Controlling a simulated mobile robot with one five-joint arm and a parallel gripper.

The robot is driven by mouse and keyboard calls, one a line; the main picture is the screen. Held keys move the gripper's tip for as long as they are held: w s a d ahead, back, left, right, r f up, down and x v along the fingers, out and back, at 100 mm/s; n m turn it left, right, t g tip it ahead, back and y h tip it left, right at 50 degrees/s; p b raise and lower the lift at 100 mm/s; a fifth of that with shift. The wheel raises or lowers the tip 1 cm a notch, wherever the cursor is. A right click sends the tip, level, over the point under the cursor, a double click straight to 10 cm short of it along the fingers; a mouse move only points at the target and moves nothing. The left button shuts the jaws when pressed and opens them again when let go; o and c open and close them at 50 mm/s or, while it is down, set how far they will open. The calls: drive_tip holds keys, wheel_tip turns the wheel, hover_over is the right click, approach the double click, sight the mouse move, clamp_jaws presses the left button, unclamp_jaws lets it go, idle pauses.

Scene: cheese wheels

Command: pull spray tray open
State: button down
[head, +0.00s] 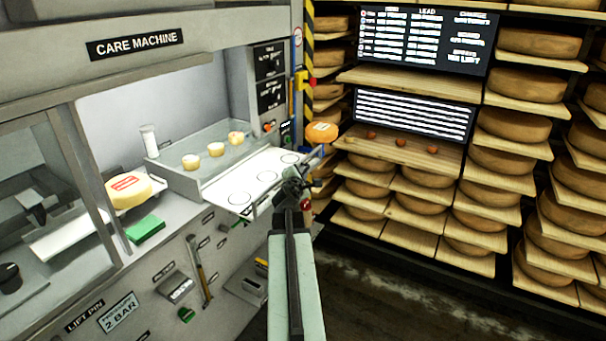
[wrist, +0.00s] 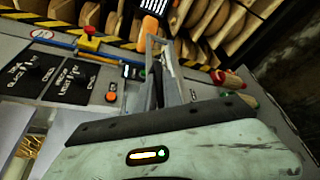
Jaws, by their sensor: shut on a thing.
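The spray tray (head: 240,190) is a pale flat plate marked with several circles, sticking out from the front of the care machine (head: 190,75). Behind it, small yellow cheeses (head: 190,162) stand in a clear-walled bay. My gripper (head: 318,152) is past the tray's right end, with its arm crossing in front of that end. It is shut on a small orange cheese (head: 322,132) with a pale label; this cheese also shows at the fingertips in the wrist view (wrist: 152,28). The exact contact is hard to see. My wrist hides part of the tray's right side.
A labelled cheese (head: 128,190) and a green block (head: 145,229) lie on the machine's left ledge. Panel buttons (head: 268,126) and a yellow-black striped post (head: 309,50) stand close by. Shelves of large wheels (head: 512,125) fill the right. Dark floor (head: 380,290) is open at the front.

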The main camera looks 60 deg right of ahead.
drive_tip(key=c, duration=1.8)
unclamp_jaws()
drive_tip(key=shift+o, duration=0.2)
